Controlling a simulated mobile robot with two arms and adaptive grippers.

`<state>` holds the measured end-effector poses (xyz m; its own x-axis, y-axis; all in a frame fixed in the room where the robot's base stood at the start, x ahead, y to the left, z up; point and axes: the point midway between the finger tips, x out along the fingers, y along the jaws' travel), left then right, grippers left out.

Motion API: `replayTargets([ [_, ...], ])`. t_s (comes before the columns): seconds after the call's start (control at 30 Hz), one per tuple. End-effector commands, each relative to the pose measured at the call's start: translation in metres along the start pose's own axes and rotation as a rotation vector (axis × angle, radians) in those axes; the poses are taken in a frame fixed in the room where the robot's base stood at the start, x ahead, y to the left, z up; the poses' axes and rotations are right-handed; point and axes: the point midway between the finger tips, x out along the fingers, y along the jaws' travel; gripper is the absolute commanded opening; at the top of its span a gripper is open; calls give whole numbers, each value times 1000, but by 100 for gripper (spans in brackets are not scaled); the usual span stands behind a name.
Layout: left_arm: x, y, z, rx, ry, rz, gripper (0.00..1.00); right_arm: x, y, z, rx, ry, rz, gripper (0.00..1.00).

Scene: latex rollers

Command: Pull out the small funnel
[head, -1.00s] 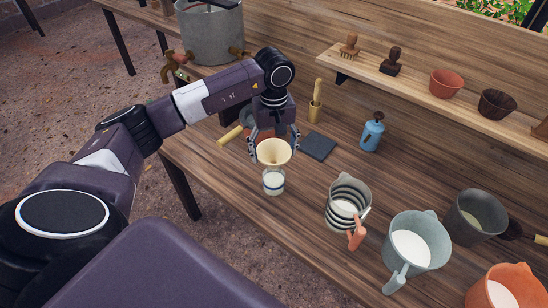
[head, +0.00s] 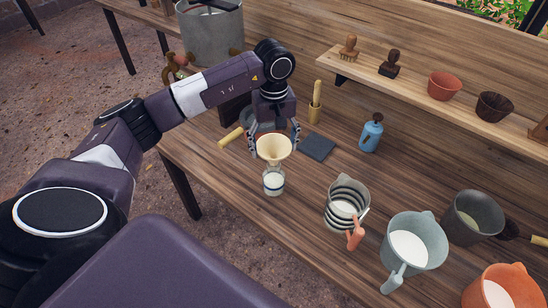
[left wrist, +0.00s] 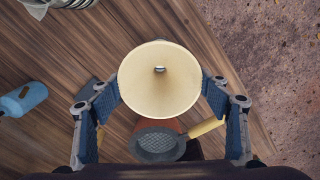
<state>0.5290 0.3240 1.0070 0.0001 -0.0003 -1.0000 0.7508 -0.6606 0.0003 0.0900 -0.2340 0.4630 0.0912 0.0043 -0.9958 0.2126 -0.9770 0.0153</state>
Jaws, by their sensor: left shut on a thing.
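The small funnel (head: 274,147) is cream-coloured, with its wide mouth up, above a small glass jar (head: 273,184) with a dark band and whitish contents. My left gripper (head: 273,151) is shut on the funnel's cone, with one finger on each side. In the left wrist view the funnel (left wrist: 160,85) faces the camera between the fingers of my left gripper (left wrist: 161,97), and its small hole shows. The funnel's lower end is close to the jar's mouth; I cannot tell whether its stem is still inside. The jar is hidden in the wrist view. My right gripper is not in view.
A strainer (left wrist: 157,142) with a yellow handle lies behind the funnel. A dark square tile (head: 318,147), a blue bottle (head: 371,134) and a striped jug (head: 339,214) stand to the right. Several more jugs are at the front right. A shelf (head: 420,95) runs along the back.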

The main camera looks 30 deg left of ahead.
Motion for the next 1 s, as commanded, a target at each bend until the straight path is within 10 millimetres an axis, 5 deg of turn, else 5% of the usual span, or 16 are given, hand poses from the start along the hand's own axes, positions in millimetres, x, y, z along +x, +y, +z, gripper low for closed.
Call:
replayTargets([
  [0.6, -32, 0, 0, 0, 0, 0, 41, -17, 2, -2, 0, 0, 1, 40],
  [1.0, -23, -2, 7, 27, -2, -3, 41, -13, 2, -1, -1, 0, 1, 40],
])
